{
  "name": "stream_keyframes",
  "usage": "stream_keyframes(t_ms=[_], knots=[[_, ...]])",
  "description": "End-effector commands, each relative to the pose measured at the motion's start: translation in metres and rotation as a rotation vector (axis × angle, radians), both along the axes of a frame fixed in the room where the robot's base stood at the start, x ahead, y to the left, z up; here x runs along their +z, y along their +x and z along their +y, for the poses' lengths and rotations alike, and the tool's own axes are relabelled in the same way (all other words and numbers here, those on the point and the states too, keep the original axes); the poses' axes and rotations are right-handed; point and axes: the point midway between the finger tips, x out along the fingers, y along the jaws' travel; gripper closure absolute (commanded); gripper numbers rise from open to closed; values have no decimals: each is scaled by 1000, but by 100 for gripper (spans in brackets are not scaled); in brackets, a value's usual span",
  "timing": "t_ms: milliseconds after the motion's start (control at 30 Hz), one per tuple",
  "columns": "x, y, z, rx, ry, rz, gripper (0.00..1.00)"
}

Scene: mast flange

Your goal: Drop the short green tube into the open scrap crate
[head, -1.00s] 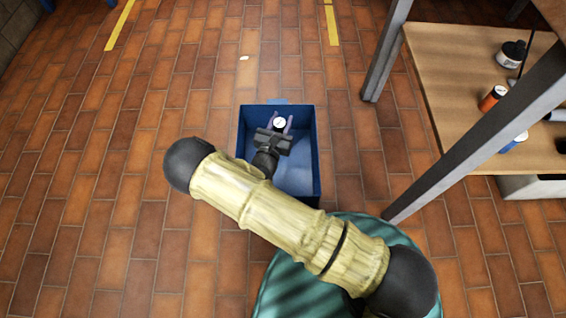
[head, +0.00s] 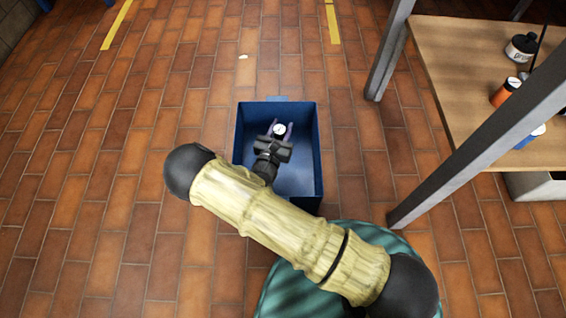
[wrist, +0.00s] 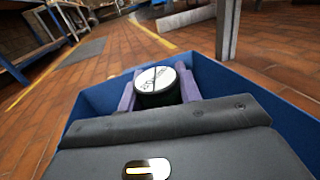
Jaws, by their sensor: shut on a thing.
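The open scrap crate (head: 319,160) is a blue open-topped box on the floor, in the middle of the head view. Its blue walls (wrist: 262,92) also surround my gripper in the wrist view. My gripper (head: 281,131) is shut on a short tube (head: 279,129), which shows a white round top and looks dark, not clearly green. In the wrist view the tube (wrist: 158,88) has a black side and lettering on its white top, between two purple fingers. The tube is over the crate's opening, nearer its far wall. Its lower end and its height above the crate floor are hidden.
A wooden workbench (head: 455,95) with grey metal legs stands at the right. An orange bottle (head: 506,92) and a black-and-white pot (head: 521,47) stand on it. The brick-tiled floor left of the crate is clear.

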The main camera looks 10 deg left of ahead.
Motion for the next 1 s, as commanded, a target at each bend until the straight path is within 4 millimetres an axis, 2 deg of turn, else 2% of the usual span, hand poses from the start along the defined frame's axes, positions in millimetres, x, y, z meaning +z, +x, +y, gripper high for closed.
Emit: stream_keyframes(t_ms=[333,367,467,500,833,1000], knots=[[-3,0,0,0,0,-1,94],[-3,0,0,0,0,-1,64],[-3,0,0,0,0,-1,44],[-3,0,0,0,0,-1,40],[-3,-2,0,0,0,1,40],[0,-17,2,3,-2,1,40]])
